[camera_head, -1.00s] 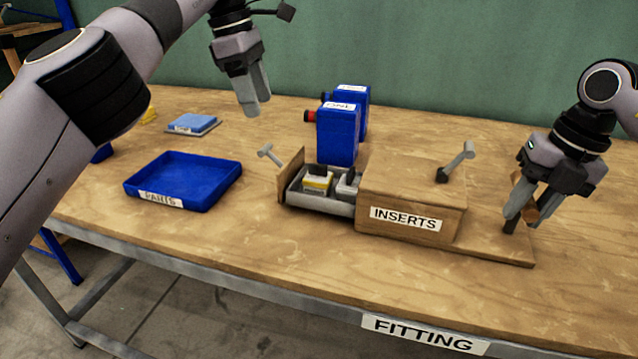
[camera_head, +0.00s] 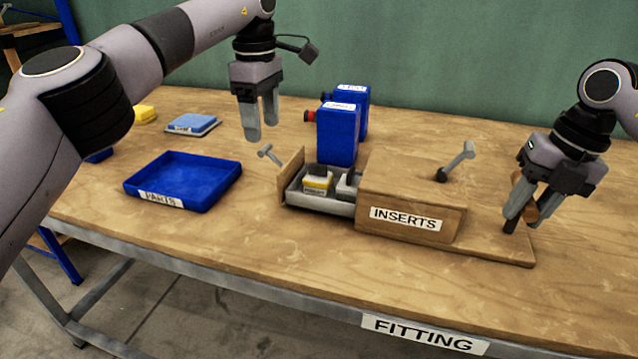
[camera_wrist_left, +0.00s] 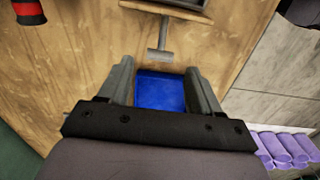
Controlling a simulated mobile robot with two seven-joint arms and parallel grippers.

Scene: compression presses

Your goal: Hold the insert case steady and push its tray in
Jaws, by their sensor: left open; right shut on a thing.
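The wooden insert case (camera_head: 388,190), labelled INSERTS, sits on the bench. Its grey tray (camera_head: 326,202) sticks out at the left end, with small boxes inside and a wooden front (camera_head: 289,178) bearing a grey T-shaped handle (camera_head: 268,153). The handle also shows at the top of the left wrist view (camera_wrist_left: 161,50). My left gripper (camera_head: 258,135) is open and empty, above and slightly left of the handle. My right gripper (camera_head: 514,222) is shut on a dark upright post (camera_head: 510,226) at the right end of the case's base; the fingers partly hide it.
A blue PARTS bin (camera_head: 183,182) lies left of the tray; it shows between the left fingers in the wrist view (camera_wrist_left: 160,92). Two blue containers (camera_head: 338,135) stand behind the case. A blue pad (camera_head: 192,124) lies further left. Bench between bin and handle is clear.

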